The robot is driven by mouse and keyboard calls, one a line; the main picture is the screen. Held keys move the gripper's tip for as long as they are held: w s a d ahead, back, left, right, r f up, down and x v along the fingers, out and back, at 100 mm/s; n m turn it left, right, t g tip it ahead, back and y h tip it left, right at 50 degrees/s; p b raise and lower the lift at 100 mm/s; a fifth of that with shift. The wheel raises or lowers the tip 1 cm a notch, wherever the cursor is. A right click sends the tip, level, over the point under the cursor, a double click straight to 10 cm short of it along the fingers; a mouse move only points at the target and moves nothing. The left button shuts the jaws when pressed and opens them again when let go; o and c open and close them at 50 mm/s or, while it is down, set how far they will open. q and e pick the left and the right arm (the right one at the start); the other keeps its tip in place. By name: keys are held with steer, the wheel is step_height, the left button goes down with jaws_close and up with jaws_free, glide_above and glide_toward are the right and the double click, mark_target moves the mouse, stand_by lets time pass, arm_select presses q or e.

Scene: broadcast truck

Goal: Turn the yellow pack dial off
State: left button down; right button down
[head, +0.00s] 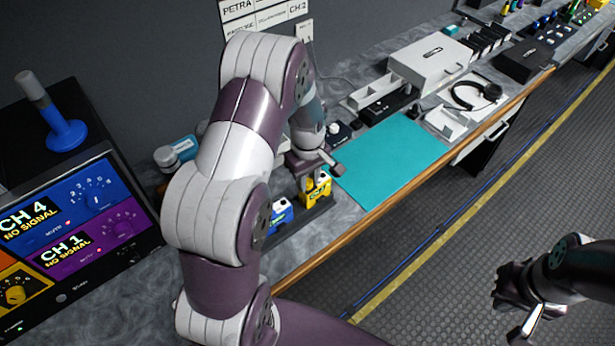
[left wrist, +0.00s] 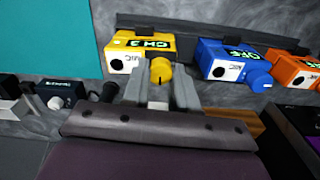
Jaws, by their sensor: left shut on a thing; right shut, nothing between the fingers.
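The yellow pack (head: 316,193) stands on the counter beside the teal mat, partly hidden by my left gripper. In the left wrist view the yellow pack (left wrist: 135,47) has a lit display reading "CH 3" and a yellow dial (left wrist: 161,70) on its front. My left gripper (head: 317,172) is at the pack, and in the left wrist view its fingers (left wrist: 160,78) are shut on the dial, one on each side. My right gripper (head: 517,305) is shut and empty, over the floor at the lower right, away from the counter.
A blue pack (left wrist: 225,62) whose display reads "OFF" stands right next to the yellow one in the left wrist view, with an orange pack (left wrist: 292,72) beyond it. A teal mat (head: 390,160) lies clear. A monitor (head: 75,230) stands at left.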

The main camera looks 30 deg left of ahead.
arm_select(q)
steer(key=n, duration=0.3)
steer(key=shift+n, duration=0.4)
steer(key=n, duration=0.4)
steer(key=shift+n+p, duration=0.3)
steer(key=shift+p, duration=0.1)
steer(key=n, duration=0.4)
steer(key=shift+n, duration=1.9)
steer(key=c, duration=0.9)
jaws_free()
steer(key=shift+o, duration=0.2)
